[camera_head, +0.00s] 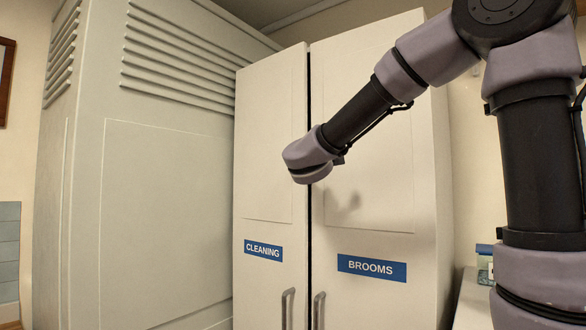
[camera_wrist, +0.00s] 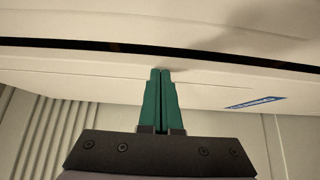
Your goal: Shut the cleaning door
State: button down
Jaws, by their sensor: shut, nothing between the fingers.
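The cleaning door (camera_head: 265,180) is the narrow left door of a pale cupboard, with a blue CLEANING label and a grey upright handle (camera_head: 288,308). It looks close to level with the brooms door (camera_head: 370,190); only a thin dark gap shows between them. I cannot tell whether it is fully shut. In the wrist view my gripper (camera_wrist: 161,72) has its green fingers together and empty, their tips over the cleaning door (camera_wrist: 90,72) near the gap edge. I cannot tell whether they touch it. In the head view my wrist hides the fingers.
A tall pale cabinet with louvres (camera_head: 160,200) stands close on the left. On the right, a light surface (camera_head: 470,305) holds a small blue-lidded container (camera_head: 485,262), partly hidden by my arm. The brooms door has its own handle (camera_head: 319,310) beside the gap.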

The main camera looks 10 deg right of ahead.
jog(key=shift+w+d, duration=0.5)
jog(key=shift+d, duration=0.1)
jog(key=s+a, duration=0.1)
jog(key=s, duration=1)
jog(key=s+d+f+m+g+h, duration=0.2)
jog(key=s+d+f+m+g, duration=0.3)
jog(key=d, duration=0.4)
jog(key=s+d+f+m+g+h, duration=0.2)
jog(key=s+d+f+m+g, duration=0.1)
jog(key=d+f+m, duration=0.4)
jog(key=s+a+f+m+g+y, duration=0.2)
jog(key=s+f+m+y, duration=0.2)
jog(key=s+m+y, duration=0.3)
jog(key=shift+s+a+m+g+y, duration=0.35)
jog(key=shift+s+m, duration=0.65)
jog(key=shift+s, duration=0.6)
jog(key=shift+d+f, duration=0.1)
